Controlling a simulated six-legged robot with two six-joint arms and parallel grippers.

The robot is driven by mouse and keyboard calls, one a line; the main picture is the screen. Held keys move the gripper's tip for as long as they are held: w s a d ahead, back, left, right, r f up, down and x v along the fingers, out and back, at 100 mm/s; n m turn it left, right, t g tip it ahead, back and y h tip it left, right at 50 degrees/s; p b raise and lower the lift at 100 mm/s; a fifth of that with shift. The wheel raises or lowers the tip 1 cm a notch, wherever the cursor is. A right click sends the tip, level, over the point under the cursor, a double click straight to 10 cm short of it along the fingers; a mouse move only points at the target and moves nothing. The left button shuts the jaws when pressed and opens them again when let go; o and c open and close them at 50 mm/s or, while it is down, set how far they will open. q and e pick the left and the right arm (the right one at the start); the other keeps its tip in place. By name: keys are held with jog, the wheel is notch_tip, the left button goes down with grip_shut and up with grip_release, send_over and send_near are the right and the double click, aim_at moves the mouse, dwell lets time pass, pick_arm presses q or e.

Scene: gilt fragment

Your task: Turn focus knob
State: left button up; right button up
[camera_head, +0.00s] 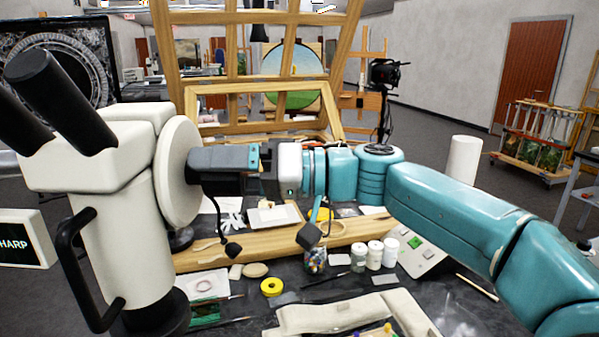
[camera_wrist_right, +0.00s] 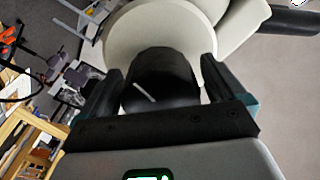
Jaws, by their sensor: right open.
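A white microscope (camera_head: 125,215) with black eyepieces stands at the left in the head view. A large pale disc (camera_head: 177,170) is on its right side. In the right wrist view, a black focus knob (camera_wrist_right: 158,88) with a short white mark sticks out from the pale disc (camera_wrist_right: 165,28). My right gripper (camera_head: 196,168) reaches in from the right, close to the disc. Its jaws are open, one finger on each side of the knob; I cannot tell whether they touch it. In the head view the gripper mostly hides the knob. My left gripper is not in view.
A small display (camera_head: 22,240) reading "SHARP" is at the far left, below a monitor (camera_head: 62,65) with a grey picture. A wooden frame (camera_head: 183,70) stands behind.

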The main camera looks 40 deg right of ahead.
jog(key=b+v, duration=0.4)
jog(key=v, duration=1.1)
jog(key=shift+s+d, duration=0.25)
jog(key=shift+d, duration=0.05)
dwell(1.2)
